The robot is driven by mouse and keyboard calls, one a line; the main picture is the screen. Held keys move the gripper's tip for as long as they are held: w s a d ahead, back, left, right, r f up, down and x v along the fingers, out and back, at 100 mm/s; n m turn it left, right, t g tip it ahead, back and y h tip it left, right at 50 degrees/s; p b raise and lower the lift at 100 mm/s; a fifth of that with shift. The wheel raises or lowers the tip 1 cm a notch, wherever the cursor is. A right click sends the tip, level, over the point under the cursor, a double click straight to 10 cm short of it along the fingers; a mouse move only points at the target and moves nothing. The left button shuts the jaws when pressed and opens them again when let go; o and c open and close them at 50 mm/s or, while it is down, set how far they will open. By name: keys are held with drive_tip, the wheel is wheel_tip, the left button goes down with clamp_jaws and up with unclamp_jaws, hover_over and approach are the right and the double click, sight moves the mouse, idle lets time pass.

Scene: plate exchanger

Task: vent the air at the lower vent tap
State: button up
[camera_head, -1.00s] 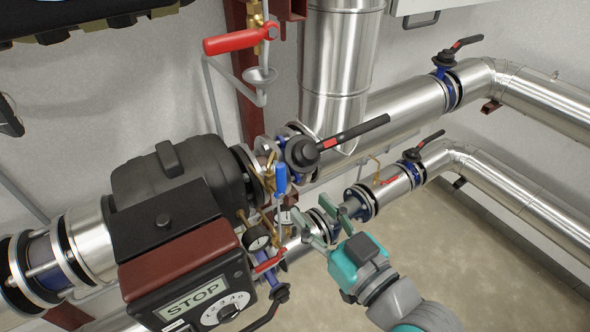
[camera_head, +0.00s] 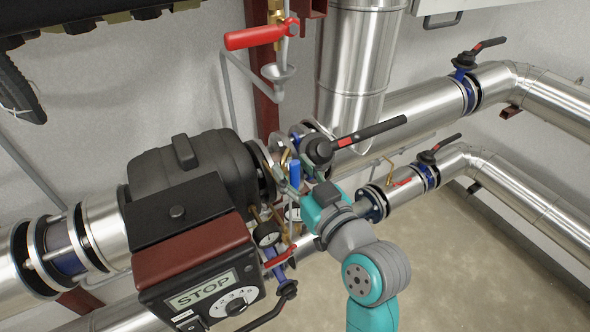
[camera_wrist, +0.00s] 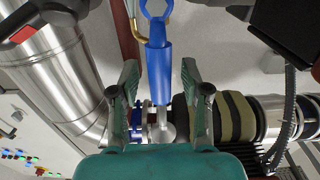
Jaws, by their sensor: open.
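My gripper (camera_head: 288,184) is beside the small brass valves between the black pump and the pipes. In the wrist view my gripper (camera_wrist: 159,78) is open, with one finger on each side of a blue lever handle (camera_wrist: 157,75). No contact between fingers and handle can be made out. The handle ends in a blue ring at the top of that view. The blue handle (camera_head: 294,174) stands upright in the head view, partly hidden by my gripper. Higher up is a tap with a red handle (camera_head: 258,37) over a metal funnel (camera_head: 279,73). No label marks which tap is the lower vent.
A long black lever (camera_head: 366,132) juts out just above my arm. The black pump (camera_head: 195,165) and the control box marked STOP (camera_head: 195,268) crowd the left. Gauges (camera_head: 267,235) and a small red handle (camera_head: 279,257) sit below. The floor at right is clear.

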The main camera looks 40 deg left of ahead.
drive_tip(key=shift+c, duration=0.3)
clamp_jaws()
drive_tip(key=shift+s, duration=0.15)
drive_tip(key=shift+s+a+f+n, duration=0.4)
drive_tip(key=shift+s+f+n, duration=0.65)
drive_tip(key=shift+n, duration=1.9)
drive_tip(key=shift+s+a+f+n, duration=0.4)
drive_tip(key=shift+s+f+n, duration=0.6)
drive_tip(key=shift+n, duration=2)
drive_tip(key=shift+s+a+f+n, duration=0.4)
drive_tip(key=shift+s+f+n, duration=0.6)
drive_tip(key=shift+n, duration=1.95)
drive_tip(key=shift+w+f, duration=0.25)
drive_tip(key=shift+f, duration=0.05)
drive_tip(key=shift+o, duration=0.3)
unclamp_jaws()
